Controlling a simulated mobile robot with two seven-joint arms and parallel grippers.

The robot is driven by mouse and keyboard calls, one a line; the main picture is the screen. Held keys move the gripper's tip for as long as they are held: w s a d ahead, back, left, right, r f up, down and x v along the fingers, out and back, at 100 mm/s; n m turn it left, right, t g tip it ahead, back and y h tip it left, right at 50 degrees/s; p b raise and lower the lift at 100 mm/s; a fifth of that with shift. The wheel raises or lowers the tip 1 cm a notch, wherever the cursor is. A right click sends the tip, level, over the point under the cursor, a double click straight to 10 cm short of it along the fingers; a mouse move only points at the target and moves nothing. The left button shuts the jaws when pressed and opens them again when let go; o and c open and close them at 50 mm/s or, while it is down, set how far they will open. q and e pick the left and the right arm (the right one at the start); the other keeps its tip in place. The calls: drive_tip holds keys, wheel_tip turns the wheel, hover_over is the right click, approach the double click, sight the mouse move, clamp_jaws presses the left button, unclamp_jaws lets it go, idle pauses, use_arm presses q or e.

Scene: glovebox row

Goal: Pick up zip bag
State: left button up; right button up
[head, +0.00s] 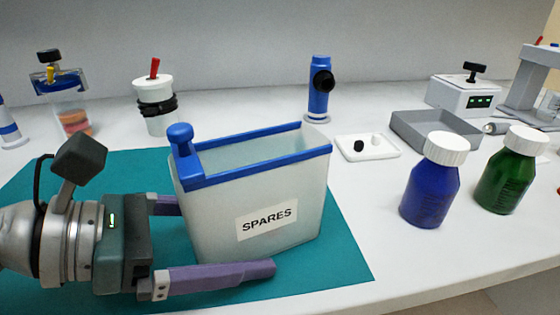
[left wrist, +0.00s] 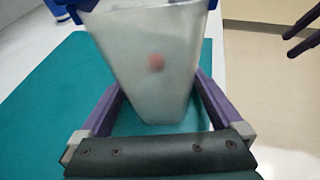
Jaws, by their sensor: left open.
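The zip bag (head: 255,220) is a translucent, upright bag with a blue rim, a blue slider knob at its left end and a "SPARES" label. It stands on the teal mat in the head view. My left gripper (head: 222,240) comes in from the left, open, its purple fingers on either side of the bag. The far finger is partly hidden behind the bag. In the left wrist view the bag (left wrist: 135,50) stands between the two fingers, and a small reddish round spot shows through it. Contact with the fingers cannot be made out.
The teal mat (head: 340,265) lies under the bag. Blue (head: 427,190) and green (head: 508,180) bottles stand at right. A white dish (head: 367,152), a grey tray (head: 425,140) and a blue device (head: 319,90) are behind. A banded white cup (head: 155,105) stands at back left.

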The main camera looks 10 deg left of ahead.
use_arm(q)
drive_tip(key=c, duration=1.4)
drive_tip(key=shift+r, duration=0.1)
wheel_tip(320, 180, up, 20)
drive_tip(key=f+p, duration=0.1)
drive_tip(key=p, duration=0.6)
drive_tip(key=shift+f+b, duration=7.75)
drive_tip(key=shift+f, duration=0.65)
drive_tip(key=shift+f+b, duration=0.95)
drive_tip(key=shift+f, duration=0.2)
